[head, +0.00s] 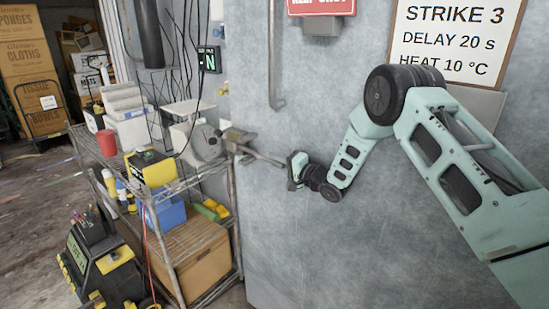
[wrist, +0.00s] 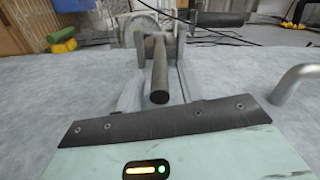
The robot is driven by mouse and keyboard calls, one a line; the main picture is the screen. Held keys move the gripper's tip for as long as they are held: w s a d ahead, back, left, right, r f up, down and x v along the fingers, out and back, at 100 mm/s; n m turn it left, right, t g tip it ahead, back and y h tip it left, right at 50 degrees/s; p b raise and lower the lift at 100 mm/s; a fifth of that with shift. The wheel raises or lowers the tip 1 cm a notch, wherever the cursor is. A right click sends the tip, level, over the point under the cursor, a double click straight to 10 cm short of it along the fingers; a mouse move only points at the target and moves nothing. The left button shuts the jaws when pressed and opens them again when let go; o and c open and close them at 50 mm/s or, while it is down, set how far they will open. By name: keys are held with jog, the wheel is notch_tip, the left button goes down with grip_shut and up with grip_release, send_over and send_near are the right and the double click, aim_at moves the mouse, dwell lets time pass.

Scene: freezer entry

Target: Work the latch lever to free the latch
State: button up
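The latch lever (head: 266,158) is a grey rod sticking out to the right from the latch body (head: 238,137) at the freezer door's left edge. In the wrist view the lever (wrist: 159,70) points toward me, its round dark end just beyond the gripper's dark front edge. My gripper (head: 296,168) is at the lever's free end in the head view, against the door side. In the wrist view its pale body and dark plate (wrist: 165,119) fill the bottom. The fingers cannot be made out, and contact with the lever is unclear.
The grey freezer door (head: 300,240) lies behind my arm. A bent door handle (head: 274,70) rises above the lever. A wire shelf (head: 180,185) with boxes and tools stands at left. A black and yellow machine (head: 100,265) is on the floor at lower left.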

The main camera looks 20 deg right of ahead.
jog(key=shift+w+a, duration=0.4)
jog(key=shift+w, duration=0.15)
grip_shut()
jog(key=s+a+m+t+h+b, duration=0.2)
jog(key=a+m+h+b, duration=0.2)
jog(key=a+h+b, duration=0.1)
jog(key=shift+s+a+t+h+b, duration=0.4)
jog(key=shift+a+h, duration=0.2)
jog(key=shift+a, duration=0.35)
